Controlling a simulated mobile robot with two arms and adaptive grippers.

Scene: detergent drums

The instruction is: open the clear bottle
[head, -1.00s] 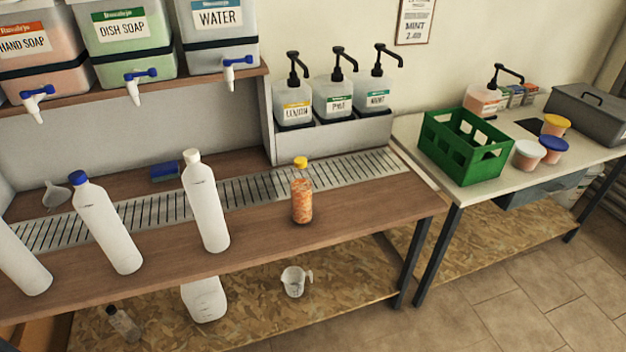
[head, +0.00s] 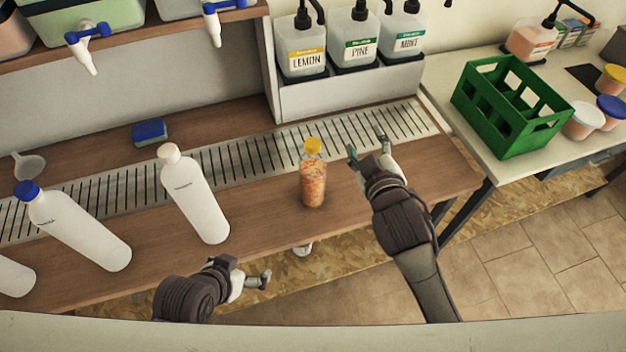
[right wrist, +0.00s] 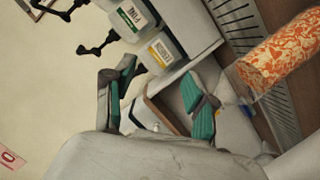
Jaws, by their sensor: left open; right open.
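The clear bottle (head: 313,184) stands upright on the wooden counter, with orange-and-white contents and a yellow cap (head: 313,146) on top. In the right wrist view the bottle (right wrist: 279,50) shows at the upper right, its lower part cut off by the frame edge. My right gripper (head: 366,146) is open and empty, just right of the bottle and apart from it. Its teal-padded fingers also show in the right wrist view (right wrist: 160,95). My left gripper (head: 256,280) is low in the head view, in front of the counter edge, open and empty, left of and below the bottle.
White bottles stand to the left, one with a white cap (head: 194,195) and one with a blue cap (head: 75,226). A metal drain grate (head: 240,158) runs behind. Pump dispensers (head: 361,42) stand at the back. A green crate (head: 511,106) sits on the right table.

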